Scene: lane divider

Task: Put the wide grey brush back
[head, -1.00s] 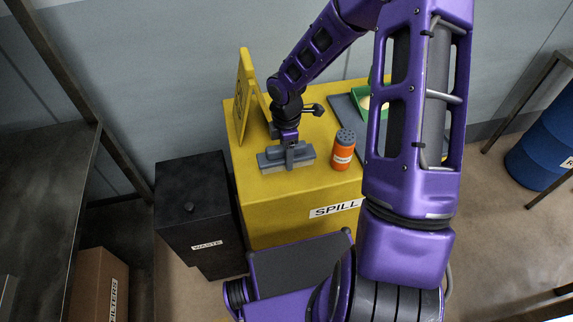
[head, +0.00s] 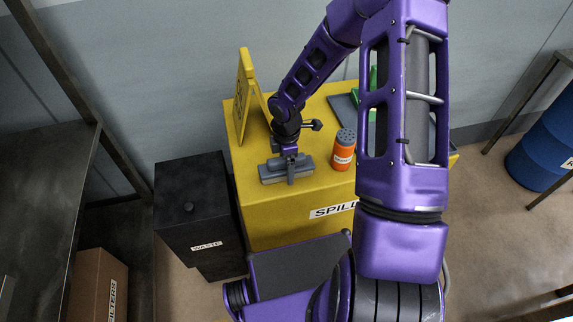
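The wide grey brush (head: 270,177) is over the front left part of the yellow spill cabinet's top (head: 325,116). My gripper (head: 290,166) comes down on the middle of the brush from above and is shut on it. The brush lies crosswise, its long side roughly along the cabinet's front edge. I cannot tell whether its underside touches the cabinet top or hangs just above it. The fingertips are partly lost against the grey brush.
An orange shaker (head: 344,148) with a grey lid stands right of the brush. A yellow folding sign (head: 244,95) stands behind left. A green object (head: 373,78) and dark mat (head: 343,104) are partly hidden by my arm. A black waste bin (head: 190,207) stands left of the cabinet.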

